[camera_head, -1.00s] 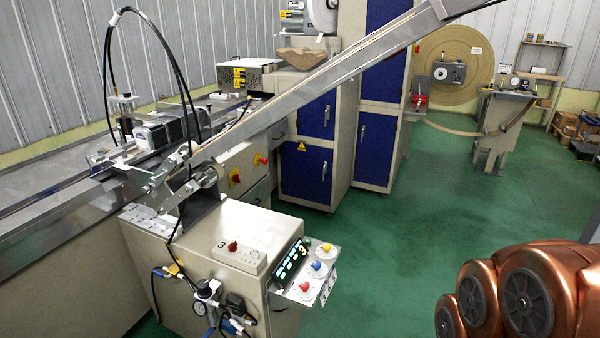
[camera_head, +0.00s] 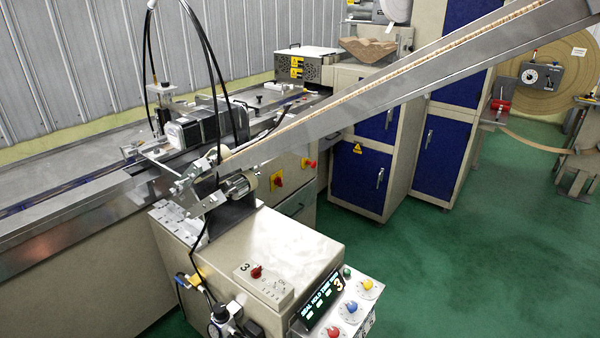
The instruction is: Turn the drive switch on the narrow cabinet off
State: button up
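A narrow cream cabinet (camera_head: 270,238) stands in the front middle. On its top is a pale box with a red knob (camera_head: 256,271) and a 3 beside it. On its right end are a lit display (camera_head: 322,301) and a sloped panel with a yellow knob (camera_head: 367,285), a blue knob (camera_head: 351,307) and a red knob (camera_head: 332,332). I cannot tell which is the drive switch or read any switch position. My gripper is not in view.
A long inclined chute (camera_head: 400,100) crosses above the cabinet to the upper right. A conveyor bench (camera_head: 60,225) runs along the left. Tall cabinets with blue doors (camera_head: 362,182) stand behind. Green floor (camera_head: 480,260) is open on the right.

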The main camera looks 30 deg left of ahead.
aim_at(279, 181)
jog(key=i, duration=1.2)
jog(key=u, duration=2.95)
